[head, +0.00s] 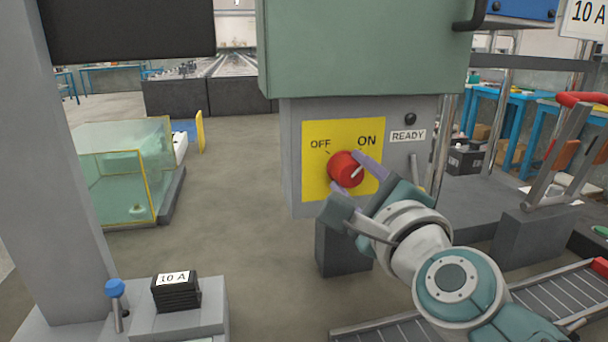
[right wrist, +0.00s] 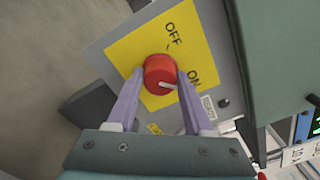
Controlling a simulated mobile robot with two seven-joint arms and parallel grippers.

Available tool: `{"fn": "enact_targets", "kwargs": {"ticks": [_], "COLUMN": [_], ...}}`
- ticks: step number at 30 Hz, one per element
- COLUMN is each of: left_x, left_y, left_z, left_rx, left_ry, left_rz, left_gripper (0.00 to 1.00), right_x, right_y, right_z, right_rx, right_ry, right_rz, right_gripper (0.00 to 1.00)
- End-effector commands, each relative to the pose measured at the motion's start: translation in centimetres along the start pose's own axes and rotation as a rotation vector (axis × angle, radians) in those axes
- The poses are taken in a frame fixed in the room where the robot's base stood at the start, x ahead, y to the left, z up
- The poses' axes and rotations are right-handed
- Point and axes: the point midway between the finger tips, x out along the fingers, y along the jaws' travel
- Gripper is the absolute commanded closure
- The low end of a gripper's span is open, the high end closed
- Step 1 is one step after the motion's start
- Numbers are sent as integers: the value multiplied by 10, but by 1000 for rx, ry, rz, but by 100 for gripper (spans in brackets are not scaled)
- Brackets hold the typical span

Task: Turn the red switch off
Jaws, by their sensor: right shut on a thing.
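The red switch (head: 344,169) is a round red knob on a yellow plate (head: 315,135) marked OFF at upper left and ON at upper right. Its white pointer line slants toward ON. In the right wrist view the red knob (right wrist: 158,70) sits between my two purple fingers, and its white line points toward the ON label. My right gripper (head: 354,176) is shut on the knob, one finger on each side. It also shows in the right wrist view (right wrist: 161,76). The fingers hide part of the knob's sides. My left gripper is not in view.
The plate is on a grey panel below a green cabinet (head: 360,45). A READY label (head: 408,135) and black button (head: 410,118) are right of it. A black block labelled 10 A (head: 175,292) and a blue-knobbed lever (head: 115,289) stand at lower left. Open floor lies left of the panel.

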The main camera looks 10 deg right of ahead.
Motion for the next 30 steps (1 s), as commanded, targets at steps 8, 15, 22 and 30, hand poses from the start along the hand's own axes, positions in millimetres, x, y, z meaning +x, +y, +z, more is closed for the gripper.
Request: {"fn": "enact_targets", "kwargs": {"ticks": [8,15,22,30], "left_x": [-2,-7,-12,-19], "left_y": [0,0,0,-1], "left_z": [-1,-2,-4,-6], "left_rx": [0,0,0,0], "left_ry": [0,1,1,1], "left_rz": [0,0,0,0], "left_gripper": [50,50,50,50], "right_x": [0,0,0,0], "right_y": [-1,-1,-1,-2], "right_z": [0,0,1,1], "right_rx": [-67,-236,-451,-709], "right_ry": [0,0,0,-1], "right_rz": [0,1,1,0], "right_gripper": [100,100,100,100]}}
